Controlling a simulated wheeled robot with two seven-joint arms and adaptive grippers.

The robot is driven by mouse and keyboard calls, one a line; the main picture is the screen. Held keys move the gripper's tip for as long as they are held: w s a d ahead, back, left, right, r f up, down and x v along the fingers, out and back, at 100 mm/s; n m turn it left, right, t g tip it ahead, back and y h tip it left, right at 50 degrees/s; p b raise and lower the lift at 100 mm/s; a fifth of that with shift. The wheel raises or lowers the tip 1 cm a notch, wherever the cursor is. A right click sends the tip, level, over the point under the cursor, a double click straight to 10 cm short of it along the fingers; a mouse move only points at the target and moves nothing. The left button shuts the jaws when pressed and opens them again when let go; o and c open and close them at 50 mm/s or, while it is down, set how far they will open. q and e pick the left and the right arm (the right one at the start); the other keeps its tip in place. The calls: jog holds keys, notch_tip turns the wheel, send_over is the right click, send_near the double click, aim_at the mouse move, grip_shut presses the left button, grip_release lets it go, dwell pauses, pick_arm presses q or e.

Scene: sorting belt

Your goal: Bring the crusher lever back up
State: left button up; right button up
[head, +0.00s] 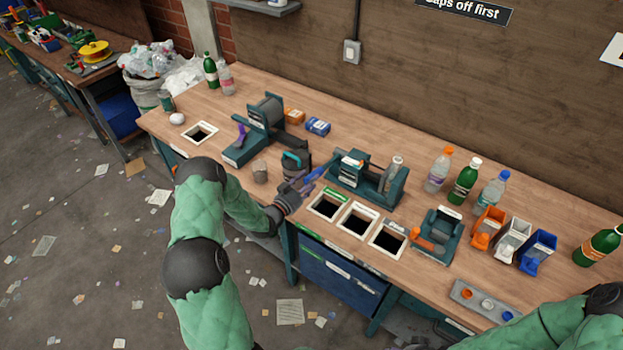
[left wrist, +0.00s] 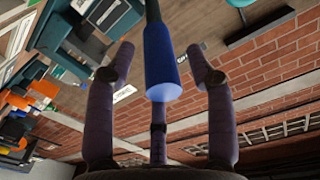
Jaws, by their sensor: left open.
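The crusher (head: 384,187) is a teal machine in the middle of the bench, with a clear bottle (head: 396,170) standing in it. Its lever has a blue grip (head: 316,174) on a dark rod and reaches out low to the left, toward my left gripper (head: 299,186). In the left wrist view the blue grip (left wrist: 161,72) lies between the two spread fingers of my left gripper (left wrist: 160,55), with a gap on each side. The fingers are not closed on it. My right arm shows at the lower right, but its gripper is out of view.
Another teal machine with a purple handle (head: 241,135) stands to the left, and one with an orange handle (head: 416,236) to the right. Framed bench openings (head: 345,222) lie in front of the crusher. Bottles (head: 465,181) and small bins (head: 511,238) stand right.

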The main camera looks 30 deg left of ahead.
pick_arm(q)
jog(key=shift+w+d, duration=0.1)
jog(key=shift+w, duration=0.85)
